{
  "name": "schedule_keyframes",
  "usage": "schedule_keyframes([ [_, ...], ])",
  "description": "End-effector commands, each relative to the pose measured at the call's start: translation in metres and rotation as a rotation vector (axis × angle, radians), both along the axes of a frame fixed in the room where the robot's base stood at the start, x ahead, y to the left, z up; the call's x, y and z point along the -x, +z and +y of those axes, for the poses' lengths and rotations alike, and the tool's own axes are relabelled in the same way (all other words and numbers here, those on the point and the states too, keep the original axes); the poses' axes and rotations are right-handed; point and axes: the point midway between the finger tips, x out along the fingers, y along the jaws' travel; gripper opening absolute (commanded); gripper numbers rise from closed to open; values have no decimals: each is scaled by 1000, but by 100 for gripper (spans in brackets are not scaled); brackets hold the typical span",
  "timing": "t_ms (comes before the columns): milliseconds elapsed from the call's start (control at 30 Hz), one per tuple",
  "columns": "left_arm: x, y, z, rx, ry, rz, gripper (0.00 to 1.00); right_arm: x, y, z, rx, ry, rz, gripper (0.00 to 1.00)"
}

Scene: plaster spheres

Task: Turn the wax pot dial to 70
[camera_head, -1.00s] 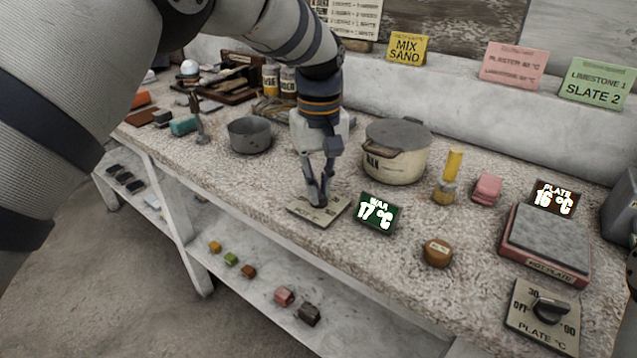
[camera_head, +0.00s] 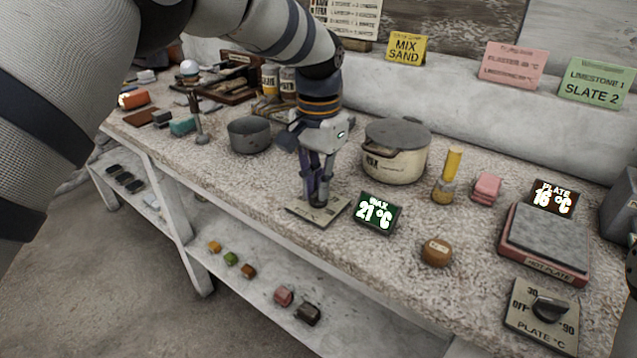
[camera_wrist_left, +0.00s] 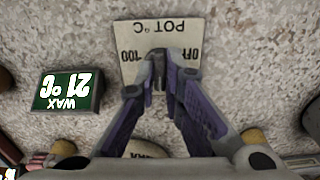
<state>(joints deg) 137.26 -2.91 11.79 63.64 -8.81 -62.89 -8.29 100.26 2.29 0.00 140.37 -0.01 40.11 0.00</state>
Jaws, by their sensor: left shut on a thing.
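The wax pot dial plate (camera_head: 334,212) lies flat near the bench's front edge. My left gripper (camera_head: 318,203) points down over it and is shut on the dial knob (camera_wrist_left: 158,62). The plate shows upside down in the wrist view (camera_wrist_left: 135,35), with POT °C, OFF and 100 readable. The fingers mostly hide the knob and its pointer, so its setting cannot be read. The green wax display (camera_head: 375,213) reads 21 °C and also shows in the wrist view (camera_wrist_left: 68,90). The lidded cream wax pot (camera_head: 394,160) stands behind it. My right gripper is not in view.
The hot plate (camera_head: 545,240) and its dial (camera_head: 545,312) are at the right. A grey pot (camera_head: 249,135) is left of my gripper.

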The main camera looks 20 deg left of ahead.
Motion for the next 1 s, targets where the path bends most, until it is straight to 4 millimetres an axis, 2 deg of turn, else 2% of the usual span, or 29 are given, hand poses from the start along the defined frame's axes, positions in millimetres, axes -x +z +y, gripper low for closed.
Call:
schedule_keyframes([
  [500,0,0,0,1,-418,0,0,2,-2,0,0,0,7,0],
  [1000,0,0,0,1,-577,0,0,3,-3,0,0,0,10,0],
])
